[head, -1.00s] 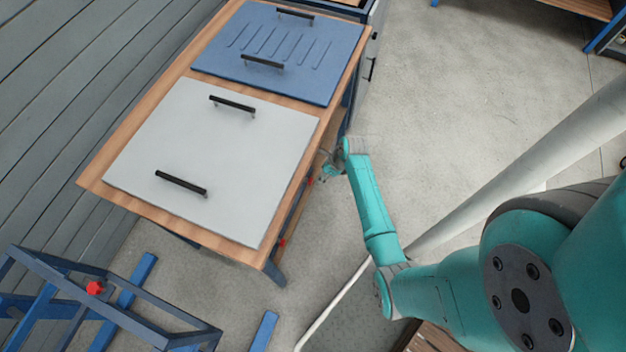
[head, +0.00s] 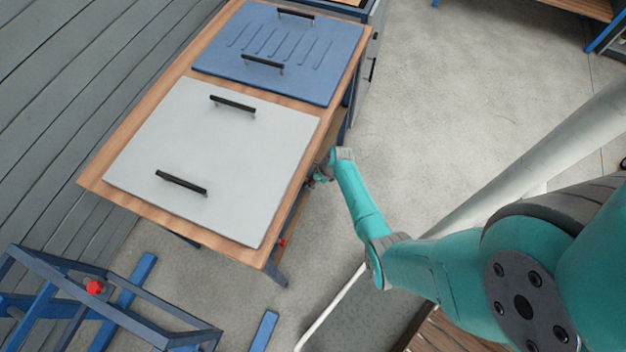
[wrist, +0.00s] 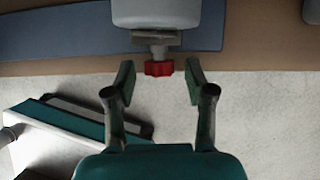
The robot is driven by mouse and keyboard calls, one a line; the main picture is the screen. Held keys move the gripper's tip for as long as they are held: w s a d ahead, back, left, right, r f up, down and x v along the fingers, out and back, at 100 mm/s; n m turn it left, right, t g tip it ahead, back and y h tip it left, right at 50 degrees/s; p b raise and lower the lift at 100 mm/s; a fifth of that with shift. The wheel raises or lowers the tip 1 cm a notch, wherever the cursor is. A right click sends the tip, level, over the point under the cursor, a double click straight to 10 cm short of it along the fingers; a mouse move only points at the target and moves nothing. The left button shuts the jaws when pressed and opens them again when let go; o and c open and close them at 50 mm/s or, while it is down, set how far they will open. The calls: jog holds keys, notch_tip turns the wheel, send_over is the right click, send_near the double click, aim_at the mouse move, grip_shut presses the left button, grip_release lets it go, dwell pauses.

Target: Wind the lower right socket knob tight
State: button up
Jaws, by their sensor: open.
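In the wrist view a red knob (wrist: 159,68) sits on a short metal stem below a pale grey body. My gripper (wrist: 159,80) is open, with one finger on each side of the knob and a gap to it on both sides. The fingertips reach about level with the knob. In the head view my gripper (head: 322,174) is at the right side of the wooden table, partly hidden by my arm and the table edge. A small red knob (head: 282,242) shows lower on the table's side; I cannot tell whether it is another one.
The wooden table (head: 92,185) bears a light grey panel (head: 212,150) and a blue panel (head: 340,70), both with black handles. A blue frame (head: 45,265) with a red knob (head: 95,287) stands at the lower left.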

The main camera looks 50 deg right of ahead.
jog(key=shift+f, duration=0.15)
grip_shut()
jog(key=shift+a, duration=0.15)
jog(key=shift+a+n+t+h, duration=0.15)
jog(key=shift+n+t+h, duration=0.2)
jog(key=shift+h, duration=0.45)
jog(key=shift+s+a+f+n+t+h, duration=0.15)
jog(key=shift+t+h, duration=0.2)
jog(key=shift+h, duration=0.5)
jog(key=shift+w+a+r+n+t+h, duration=0.1)
jog(key=shift+t+h, duration=0.2)
jog(key=shift+h, duration=0.55)
jog(key=shift+d, duration=0.1)
